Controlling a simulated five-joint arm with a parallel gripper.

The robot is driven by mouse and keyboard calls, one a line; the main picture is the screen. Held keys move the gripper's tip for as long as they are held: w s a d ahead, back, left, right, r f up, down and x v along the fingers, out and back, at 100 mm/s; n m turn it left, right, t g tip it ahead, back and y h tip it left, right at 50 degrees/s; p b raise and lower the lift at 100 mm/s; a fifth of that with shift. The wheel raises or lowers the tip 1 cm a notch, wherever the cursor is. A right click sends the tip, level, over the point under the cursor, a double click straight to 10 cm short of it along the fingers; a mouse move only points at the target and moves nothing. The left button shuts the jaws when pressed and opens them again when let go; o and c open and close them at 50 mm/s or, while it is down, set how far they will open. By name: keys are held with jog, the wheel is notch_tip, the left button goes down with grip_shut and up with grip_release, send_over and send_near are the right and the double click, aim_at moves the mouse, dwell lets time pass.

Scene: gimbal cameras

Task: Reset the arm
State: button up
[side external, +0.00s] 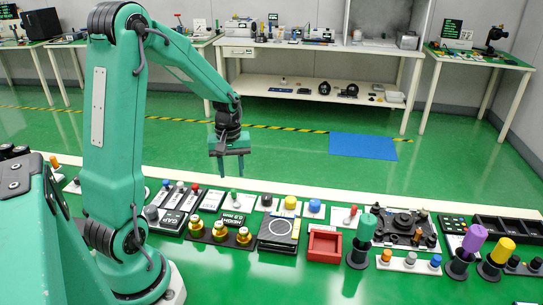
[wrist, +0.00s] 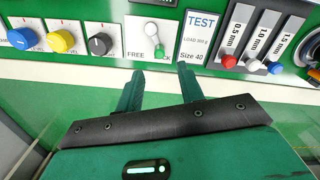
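My gripper (side external: 230,166) hangs from my green arm, pointing down, above the back part of the work table in the side view. It is clear of the things below it. In the wrist view my gripper (wrist: 161,80) shows two green fingers spread apart with nothing between them. Just beyond the fingertips is a white panel with a toggle (wrist: 151,40) marked FREE; part of its label is hidden. A panel marked TEST (wrist: 199,35) is to its right. I see no object held.
The green table carries a red open box (side external: 324,245), brass fittings (side external: 219,230), a green-topped post (side external: 366,228), a purple-topped post (side external: 473,240) and a yellow-topped post (side external: 501,252). A black tray (side external: 509,228) is at right. The air around my gripper is free.

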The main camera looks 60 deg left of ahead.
jog(key=shift+r, duration=0.35)
jog(key=shift+d+r, duration=0.35)
jog(key=shift+r, duration=0.05)
jog(key=s+d+r+m+t, duration=0.2)
jog(key=s+d+r+m, duration=0.3)
jog(key=d, duration=0.4)
jog(key=s+d+r+m+t, duration=0.3)
jog(key=s+d+r+m, duration=0.1)
jog(key=d+r+m, duration=0.4)
jog(key=shift+s+d+r+t, duration=0.3)
jog(key=shift+s+d+r, duration=0.1)
jog(key=shift+d+r, duration=0.25)
dwell(0.3)
